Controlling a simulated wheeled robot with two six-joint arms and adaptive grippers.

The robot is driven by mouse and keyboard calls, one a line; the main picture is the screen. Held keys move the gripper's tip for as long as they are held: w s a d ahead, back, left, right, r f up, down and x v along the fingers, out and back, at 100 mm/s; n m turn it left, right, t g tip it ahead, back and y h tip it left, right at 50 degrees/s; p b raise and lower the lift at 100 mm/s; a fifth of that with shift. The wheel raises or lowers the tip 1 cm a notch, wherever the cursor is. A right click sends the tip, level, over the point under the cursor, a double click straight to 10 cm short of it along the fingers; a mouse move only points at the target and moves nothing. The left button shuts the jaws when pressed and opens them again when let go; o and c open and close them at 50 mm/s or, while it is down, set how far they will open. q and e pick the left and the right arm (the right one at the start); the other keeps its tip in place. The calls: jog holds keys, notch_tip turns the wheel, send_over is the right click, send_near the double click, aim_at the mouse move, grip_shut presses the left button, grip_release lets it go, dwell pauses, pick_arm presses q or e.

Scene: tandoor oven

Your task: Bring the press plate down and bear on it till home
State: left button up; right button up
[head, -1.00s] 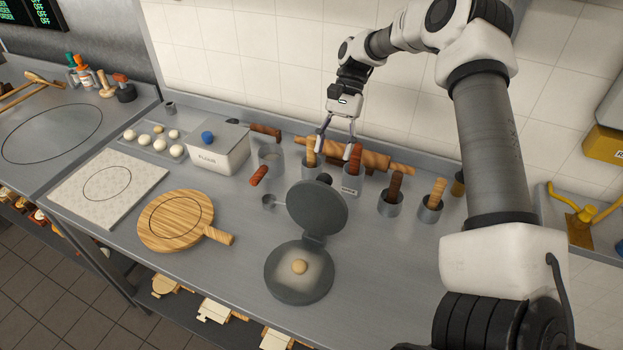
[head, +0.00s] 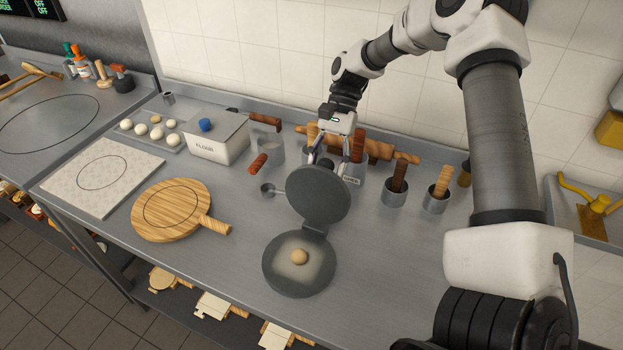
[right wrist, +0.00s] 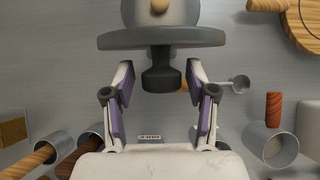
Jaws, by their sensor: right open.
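The dough press stands open on the steel counter. Its round grey press plate (head: 318,194) is raised and leans back from the hinge; its rim also shows in the right wrist view (right wrist: 160,39). The press base (head: 290,283) lies flat with a pale dough ball (head: 299,256) in its middle. A dark knob (right wrist: 162,72) sticks out of the plate's back. My right gripper (head: 335,155) is behind the plate, fingertips partly hidden by it in the head view. In the right wrist view it is open (right wrist: 159,80), one finger on each side of the knob, with gaps. My left gripper is out of view.
Metal cups with wooden tools (head: 394,190) and a rolling pin (head: 378,150) stand close behind and right of the press. A flour box (head: 222,147), a small ladle (head: 270,190) and a round wooden board (head: 165,222) are to the left. Counter right of the press is clear.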

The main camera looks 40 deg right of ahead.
jog(key=shift+w+d+f, duration=0.15)
jog(key=shift+w+f, duration=0.05)
jog(key=c, duration=0.7)
jog(key=shift+s+a+r, duration=0.15)
jog(key=shift+a+r, duration=0.05)
jog(key=shift+r, duration=0.05)
jog(key=shift+c, duration=0.2)
jog(key=shift+s+a+r+p, duration=0.3)
jog(key=shift+a+p, duration=0.3)
jog(key=shift+p, duration=0.2)
jog(key=shift+s+a, duration=0.1)
jog(key=shift+a, duration=0.1)
jog(key=shift+a+f, duration=0.1)
jog(key=shift+s, duration=0.1)
